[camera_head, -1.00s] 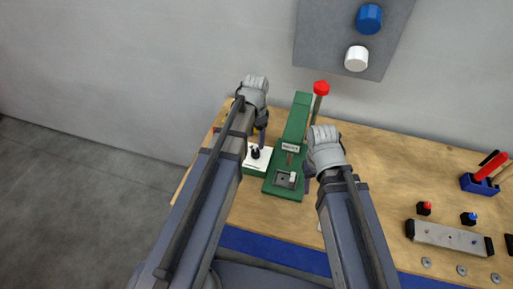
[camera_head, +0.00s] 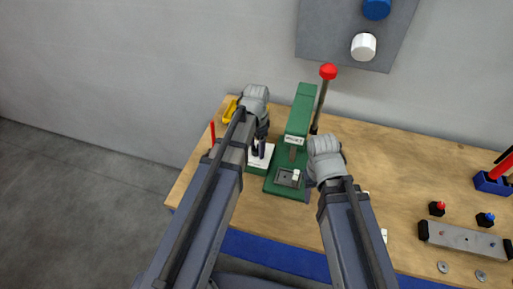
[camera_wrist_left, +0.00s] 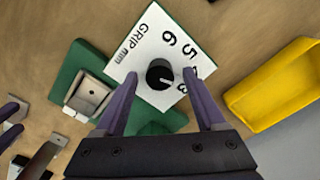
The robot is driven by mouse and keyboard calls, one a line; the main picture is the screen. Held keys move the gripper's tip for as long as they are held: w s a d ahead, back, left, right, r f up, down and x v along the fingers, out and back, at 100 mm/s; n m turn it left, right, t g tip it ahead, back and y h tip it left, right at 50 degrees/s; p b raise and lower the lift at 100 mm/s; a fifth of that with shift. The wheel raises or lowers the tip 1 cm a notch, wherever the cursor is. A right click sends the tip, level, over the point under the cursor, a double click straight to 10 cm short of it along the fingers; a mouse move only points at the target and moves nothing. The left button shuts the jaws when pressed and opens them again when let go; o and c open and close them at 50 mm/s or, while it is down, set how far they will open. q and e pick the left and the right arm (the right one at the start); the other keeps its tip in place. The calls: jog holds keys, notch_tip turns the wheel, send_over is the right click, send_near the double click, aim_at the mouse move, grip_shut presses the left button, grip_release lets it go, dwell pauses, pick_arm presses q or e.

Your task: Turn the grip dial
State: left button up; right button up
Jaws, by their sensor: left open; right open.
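The grip dial (camera_wrist_left: 160,75) is a black knob with a white pointer mark on a white plate (camera_wrist_left: 142,47) printed "GRIP mm" and numbers. In the left wrist view my left gripper (camera_wrist_left: 160,85) is open, with one purple finger on each side of the dial. A gap shows between the dial and the left finger; whether the right finger touches is unclear. In the head view the left gripper (camera_head: 260,148) is over the white plate (camera_head: 258,162), left of the green press (camera_head: 296,125). My right gripper (camera_head: 310,190) is right of the press base, its fingers mostly hidden.
A red-knobbed lever (camera_head: 328,72) rises behind the press. A yellow bin (camera_head: 230,111) lies beyond my left gripper, also at right in the wrist view (camera_wrist_left: 285,85). A metal bar fixture (camera_head: 462,238) and small red and blue pieces are at right. The table's middle right is clear.

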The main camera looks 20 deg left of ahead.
pick_arm(q)
grip_shut()
dwell(0.5)
jog(key=shift+n, duration=0.3)
jog(key=n, duration=0.5)
jog(key=shift+n, duration=0.4)
jog(key=n, duration=0.5)
jog(key=shift+a, duration=0.1)
jog(key=shift+n, duration=0.3)
